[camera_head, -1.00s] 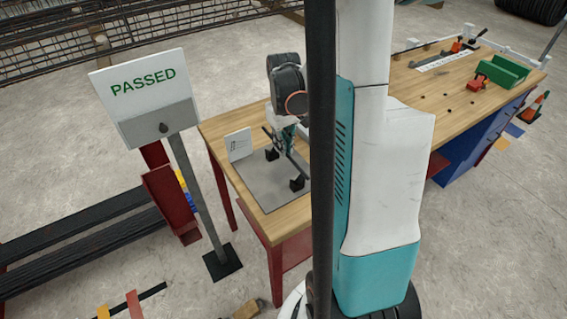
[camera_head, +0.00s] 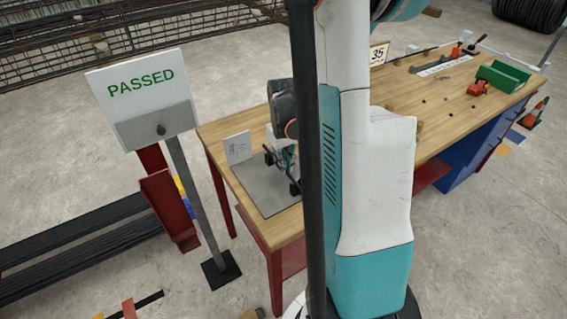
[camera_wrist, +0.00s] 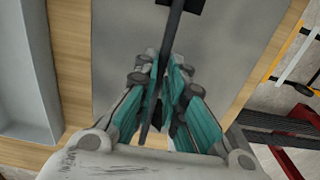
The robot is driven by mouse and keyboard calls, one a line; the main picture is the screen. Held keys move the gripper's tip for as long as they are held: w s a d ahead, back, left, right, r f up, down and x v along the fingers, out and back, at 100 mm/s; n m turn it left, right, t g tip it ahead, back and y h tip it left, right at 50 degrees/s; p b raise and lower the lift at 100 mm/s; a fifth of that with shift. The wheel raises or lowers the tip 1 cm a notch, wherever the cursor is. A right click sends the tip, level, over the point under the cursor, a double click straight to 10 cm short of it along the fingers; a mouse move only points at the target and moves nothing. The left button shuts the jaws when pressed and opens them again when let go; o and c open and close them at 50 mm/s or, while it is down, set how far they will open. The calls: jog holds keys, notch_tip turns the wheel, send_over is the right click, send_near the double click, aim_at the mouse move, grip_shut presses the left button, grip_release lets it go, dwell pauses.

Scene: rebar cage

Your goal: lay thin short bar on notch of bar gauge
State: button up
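A thin dark bar (camera_wrist: 174,22) runs lengthwise through the wrist view, between the fingers of my gripper (camera_wrist: 165,62). The fingers look closed around it, with a fingertip on each side. A black block (camera_wrist: 182,5) of the bar gauge shows at the top of the wrist view, at the bar's far end. The gauge's grey plate (camera_head: 266,200) lies on the near end of the wooden table. In the head view my gripper (camera_head: 287,158) is low over this plate, partly hidden by my own arm and column. I cannot tell whether the bar touches the notch.
A small white card (camera_head: 238,147) stands at the plate's left edge. A "PASSED" sign (camera_head: 140,85) on a post stands left of the table (camera_head: 222,128). A green bin (camera_head: 502,75) and red tool (camera_head: 479,88) sit at the table's far right.

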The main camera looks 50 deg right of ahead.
jog(key=o, duration=0.3)
jog(key=shift+o, duration=0.2)
notch_tip(320, 180, up, 12)
jog(key=p, duration=0.4)
jog(key=shift+r+p, duration=0.2)
jog(key=shift+p, duration=0.1)
jog(key=shift+a, duration=0.1)
